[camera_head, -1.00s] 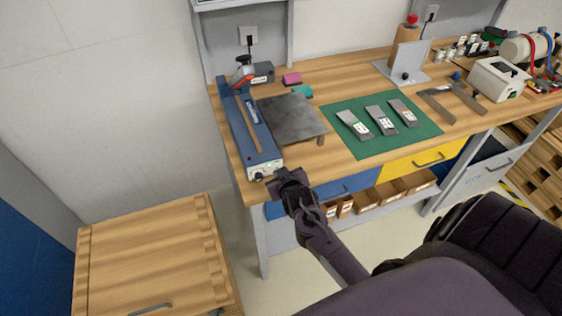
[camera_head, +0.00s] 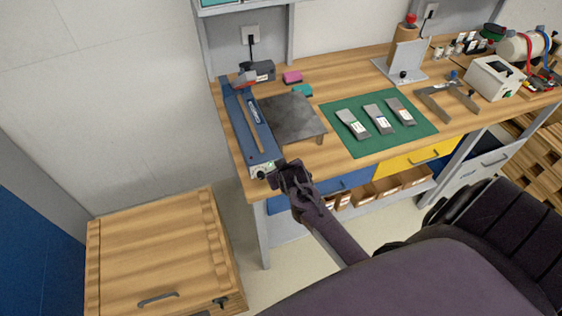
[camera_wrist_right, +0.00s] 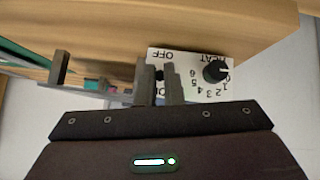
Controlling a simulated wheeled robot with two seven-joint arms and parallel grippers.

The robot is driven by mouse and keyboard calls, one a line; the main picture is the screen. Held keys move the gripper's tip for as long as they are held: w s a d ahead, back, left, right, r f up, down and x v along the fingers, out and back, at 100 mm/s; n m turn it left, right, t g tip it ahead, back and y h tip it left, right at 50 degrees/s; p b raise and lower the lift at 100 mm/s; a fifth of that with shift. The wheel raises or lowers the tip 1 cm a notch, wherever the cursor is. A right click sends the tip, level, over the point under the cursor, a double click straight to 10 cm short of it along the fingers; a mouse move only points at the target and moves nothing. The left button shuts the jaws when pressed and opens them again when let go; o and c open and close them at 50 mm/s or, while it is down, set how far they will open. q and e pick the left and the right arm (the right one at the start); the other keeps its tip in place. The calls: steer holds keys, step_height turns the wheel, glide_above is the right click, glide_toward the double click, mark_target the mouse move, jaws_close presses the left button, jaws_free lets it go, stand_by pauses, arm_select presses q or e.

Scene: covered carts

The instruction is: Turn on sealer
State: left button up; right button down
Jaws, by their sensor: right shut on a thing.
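The sealer (camera_head: 247,122) is a long blue device along the left end of the workbench, with a pale control panel (camera_head: 264,169) on its near end. In the right wrist view the panel (camera_wrist_right: 200,62) shows an OFF label, a black heat dial (camera_wrist_right: 215,71) and numbers around it. A small dark switch (camera_wrist_right: 159,75) sits between my fingers, mostly hidden by them. My right gripper (camera_head: 277,175) is at the panel; in the wrist view its fingers (camera_wrist_right: 160,82) are shut on the switch. The label below is mostly covered. My left gripper is not in view.
A dark metal plate (camera_head: 290,118) stands beside the sealer. A green mat (camera_head: 369,149) holds several grey tools. A wooden-topped cart (camera_head: 160,250) stands at lower left, with floor between it and the bench.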

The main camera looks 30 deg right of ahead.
steer(key=c, duration=1.6)
jaws_free()
steer(key=shift+o, duration=0.2)
steer(key=b+v, duration=0.1)
steer(key=v, duration=0.6)
steer(key=shift+s+r+b, duration=0.25)
steer(key=shift+s+b, duration=0.05)
steer(key=shift+b, duration=0.1)
steer(key=shift+f, duration=0.1)
steer(key=s+a+f+n+g+y+b, duration=0.15)
steer(key=s+f, duration=0.25)
steer(key=f, duration=0.7)
steer(key=s+a+f+g+b, duration=0.1)
steer(key=s+a+f+b, duration=0.2)
steer(key=f, duration=0.8)
steer(key=s+a+f+n+g+b, duration=0.1)
steer(key=s+f+b, duration=0.2)
steer(key=s+f, duration=0.55)
steer(key=s+a+f+g+y+b, duration=0.1)
steer(key=s+f+g+b, duration=0.3)
steer(key=s+f, duration=1.8)
steer(key=shift+s+a+n+b, duration=0.25)
steer(key=shift+a+n+b, duration=0.2)
steer(key=shift+a, duration=0.25)
